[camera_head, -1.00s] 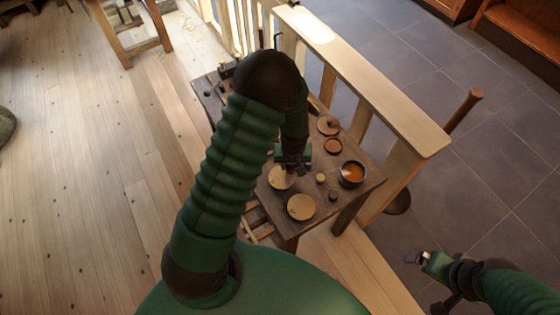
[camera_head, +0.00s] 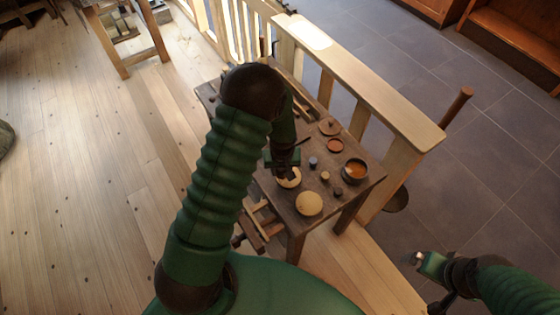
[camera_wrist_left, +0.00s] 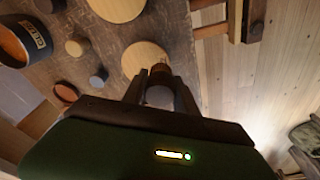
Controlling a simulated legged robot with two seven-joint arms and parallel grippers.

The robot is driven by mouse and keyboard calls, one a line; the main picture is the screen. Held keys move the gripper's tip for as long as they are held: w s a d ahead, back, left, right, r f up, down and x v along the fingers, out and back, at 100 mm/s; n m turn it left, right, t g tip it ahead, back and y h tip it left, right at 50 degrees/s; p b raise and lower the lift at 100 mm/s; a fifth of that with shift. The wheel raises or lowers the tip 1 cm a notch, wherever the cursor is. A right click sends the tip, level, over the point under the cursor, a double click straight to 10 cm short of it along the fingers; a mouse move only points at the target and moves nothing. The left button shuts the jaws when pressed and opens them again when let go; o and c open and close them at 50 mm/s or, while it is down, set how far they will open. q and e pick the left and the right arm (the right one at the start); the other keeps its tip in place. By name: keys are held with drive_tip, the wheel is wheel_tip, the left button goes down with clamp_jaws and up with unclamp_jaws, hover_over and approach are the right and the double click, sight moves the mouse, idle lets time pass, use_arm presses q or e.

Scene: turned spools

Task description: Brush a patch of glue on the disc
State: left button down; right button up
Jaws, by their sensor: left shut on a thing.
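Two pale wooden discs lie on the dark bench (camera_head: 232,112). The far disc (camera_head: 293,182) is partly hidden by my left gripper (camera_head: 283,172); the near disc (camera_head: 308,204) is clear. In the left wrist view the far disc (camera_wrist_left: 141,62) lies just beyond my left fingers (camera_wrist_left: 160,88), which are shut on a brush (camera_wrist_left: 160,70) with a brownish end. The brush end overlaps the disc's edge; whether they touch I cannot tell. No glue patch is visible. The glue pot (camera_head: 355,171), with orange contents, stands right; its label shows in the wrist view (camera_wrist_left: 38,33). My right gripper (camera_head: 418,258) is off the bench.
Small spools, one pale (camera_head: 324,176) and two dark (camera_head: 313,162) (camera_head: 337,191), stand between discs and pot. A wooden railing (camera_head: 375,90) runs along the bench's far right side.

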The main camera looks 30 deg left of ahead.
use_arm(q)
wheel_tip(320, 180, up, 2)
drive_tip(key=shift+w+p, duration=0.15)
drive_tip(key=shift+p, duration=0.4)
drive_tip(key=shift+r+p, duration=1.05)
drive_tip(key=shift+r, duration=0.35)
drive_tip(key=shift+f, duration=0.1)
